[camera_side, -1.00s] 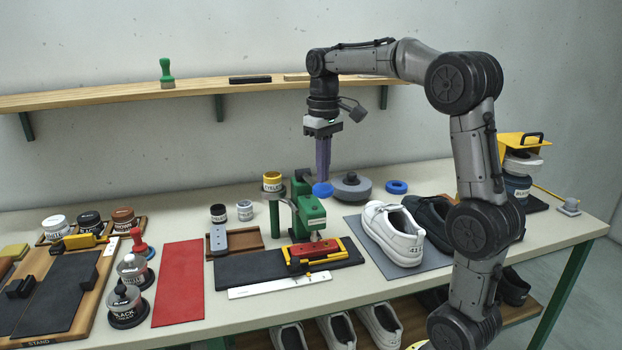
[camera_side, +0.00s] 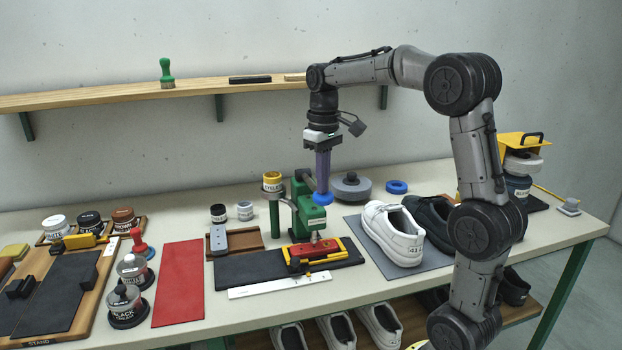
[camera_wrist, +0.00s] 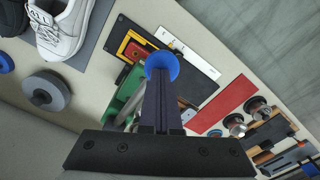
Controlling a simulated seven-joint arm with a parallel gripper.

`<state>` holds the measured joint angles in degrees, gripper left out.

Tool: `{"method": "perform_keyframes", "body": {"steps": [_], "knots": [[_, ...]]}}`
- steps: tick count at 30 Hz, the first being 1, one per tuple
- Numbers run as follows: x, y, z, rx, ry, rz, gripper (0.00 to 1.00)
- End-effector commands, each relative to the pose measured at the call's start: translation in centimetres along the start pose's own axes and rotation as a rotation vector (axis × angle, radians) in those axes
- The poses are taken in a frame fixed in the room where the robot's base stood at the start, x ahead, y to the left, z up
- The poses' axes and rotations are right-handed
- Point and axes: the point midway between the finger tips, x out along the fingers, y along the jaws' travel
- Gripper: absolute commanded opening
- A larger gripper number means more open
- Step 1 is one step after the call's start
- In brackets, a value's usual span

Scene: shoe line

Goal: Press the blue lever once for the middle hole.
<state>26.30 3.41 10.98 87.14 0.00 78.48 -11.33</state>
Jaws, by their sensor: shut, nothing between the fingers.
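A green press (camera_side: 308,213) stands on the bench with the blue round end of its lever (camera_side: 322,199) at the top. My gripper (camera_side: 322,189) is shut and empty, pointing straight down with its fingertips at the blue lever end, seemingly touching it. In the wrist view the blue lever end (camera_wrist: 162,66) lies right at the tips of my closed fingers (camera_wrist: 160,78). A red piece in a yellow holder (camera_side: 318,252) sits under the press head on a dark base. The holes are too small to make out.
A yellow-topped eyelet cup (camera_side: 272,180) stands close left of the press. A grey disc (camera_side: 351,187) and a blue ring (camera_side: 396,187) lie behind it to the right.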

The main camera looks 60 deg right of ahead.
Motion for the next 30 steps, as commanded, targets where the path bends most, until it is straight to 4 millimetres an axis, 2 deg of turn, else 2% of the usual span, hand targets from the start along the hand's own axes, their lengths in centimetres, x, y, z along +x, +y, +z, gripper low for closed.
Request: {"method": "perform_keyframes", "body": {"steps": [30], "knots": [[4.3,0.0,0.0,0.000,-0.001,0.000,0.00]]}}
